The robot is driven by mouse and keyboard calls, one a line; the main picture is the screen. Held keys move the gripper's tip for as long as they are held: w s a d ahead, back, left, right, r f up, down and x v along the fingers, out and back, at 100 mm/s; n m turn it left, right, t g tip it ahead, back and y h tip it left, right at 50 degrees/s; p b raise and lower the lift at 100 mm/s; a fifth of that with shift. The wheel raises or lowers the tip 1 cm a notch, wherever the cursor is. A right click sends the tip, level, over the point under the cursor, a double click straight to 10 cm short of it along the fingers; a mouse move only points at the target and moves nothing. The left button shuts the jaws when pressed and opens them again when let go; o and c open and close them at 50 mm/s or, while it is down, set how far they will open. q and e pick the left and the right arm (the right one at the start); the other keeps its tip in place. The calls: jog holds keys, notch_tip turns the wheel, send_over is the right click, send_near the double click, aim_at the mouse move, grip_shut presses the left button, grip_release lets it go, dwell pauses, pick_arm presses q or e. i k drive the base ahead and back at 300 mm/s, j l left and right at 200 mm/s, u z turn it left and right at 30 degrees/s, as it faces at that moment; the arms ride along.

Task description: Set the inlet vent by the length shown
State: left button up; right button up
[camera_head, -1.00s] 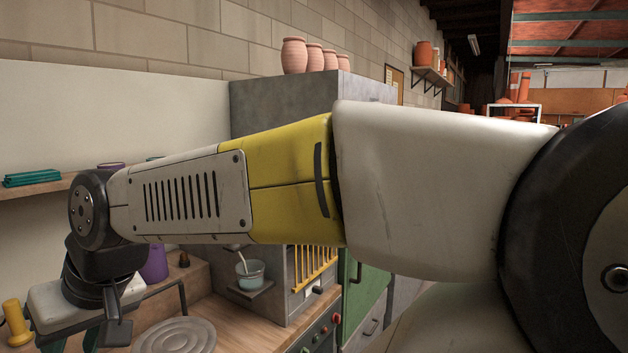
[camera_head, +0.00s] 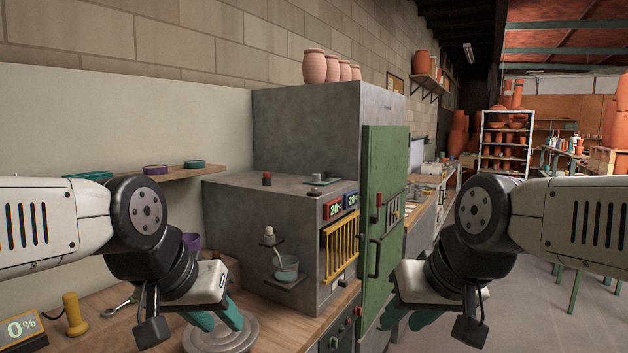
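A small grey kiln (camera_head: 240,222) stands on the wooden bench, with a yellow barred grille (camera_head: 341,246) on its front. I cannot tell which part is the inlet vent. A display (camera_head: 19,328) reading 0% and a yellow knob (camera_head: 75,314) are at the lower left. My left gripper (camera_head: 222,317) points down with teal fingers over a round grey ribbed disc (camera_head: 244,336). Neither visibly holds anything; the finger gaps are unclear.
Two red and green displays reading 20°C (camera_head: 335,209) are above the grille. A small shelf on the kiln's side carries a teal cup (camera_head: 286,267). A spoon (camera_head: 119,305) lies on the bench. Open floor (camera_head: 541,300) is at the right.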

aim_at(317, 179)
jog(key=u, duration=3.2)
jog(key=z, duration=3.3)
jog(key=l+u, duration=0.1)
jog(key=u, duration=0.5)
jog(key=i+l+u, duration=0.25)
jog(key=l+u, duration=0.2)
jog(key=l, duration=0.25)
jog(key=i+l+u, duration=0.1)
jog(key=l+u, duration=0.15)
jog(key=l, duration=0.15)
